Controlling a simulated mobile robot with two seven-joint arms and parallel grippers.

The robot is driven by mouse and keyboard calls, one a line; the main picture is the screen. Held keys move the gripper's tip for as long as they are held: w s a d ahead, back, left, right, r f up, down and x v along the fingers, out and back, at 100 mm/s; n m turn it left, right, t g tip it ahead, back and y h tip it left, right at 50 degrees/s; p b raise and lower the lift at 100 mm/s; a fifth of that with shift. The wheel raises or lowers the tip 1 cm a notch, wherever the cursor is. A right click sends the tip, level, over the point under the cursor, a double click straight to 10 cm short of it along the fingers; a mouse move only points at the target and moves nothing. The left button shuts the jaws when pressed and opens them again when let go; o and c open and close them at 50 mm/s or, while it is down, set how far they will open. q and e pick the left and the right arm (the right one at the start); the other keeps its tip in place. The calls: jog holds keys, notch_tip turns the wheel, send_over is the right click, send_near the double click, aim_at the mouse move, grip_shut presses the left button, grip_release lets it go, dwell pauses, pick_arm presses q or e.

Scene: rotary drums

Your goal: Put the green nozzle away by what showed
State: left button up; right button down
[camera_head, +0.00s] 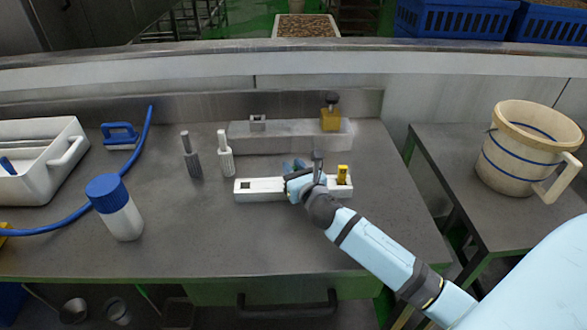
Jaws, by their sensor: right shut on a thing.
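My right gripper (301,179) is over the middle of a white block (264,190) on the steel table. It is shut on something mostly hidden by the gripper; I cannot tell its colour. A dark grey upright piece (318,160) shows beside the gripper, and I cannot tell whether it is what is held. The block has a dark square opening near its left end and a yellow piece (342,174) standing at its right end. No green nozzle is clearly visible. A dark grey nozzle-like piece (192,160) and a whitish one (226,158) stand left of the block. My left gripper is out of view.
Behind the block is a long grey tray (285,137) with a yellow, black-knobbed piece (331,114). A blue-capped bottle (121,222), blue hose (140,145), blue-handled brush (119,133) and white bin (60,170) are at left. A cream jug (515,150) stands on the right table.

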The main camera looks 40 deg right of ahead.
jog(key=shift+f, duration=0.2)
jog(key=c, duration=1)
grip_release()
jog(key=shift+o, duration=0.2)
jog(key=shift+r, duration=0.15)
jog(key=shift+s, duration=0.15)
jog(key=s, duration=0.3)
jog(key=s+a, duration=0.1)
jog(key=s, duration=0.6)
jog(key=shift+s+a, duration=0.25)
jog(key=shift+a, duration=0.1)
jog(key=shift+s+a+r, duration=0.1)
jog(key=shift+s, duration=0.45)
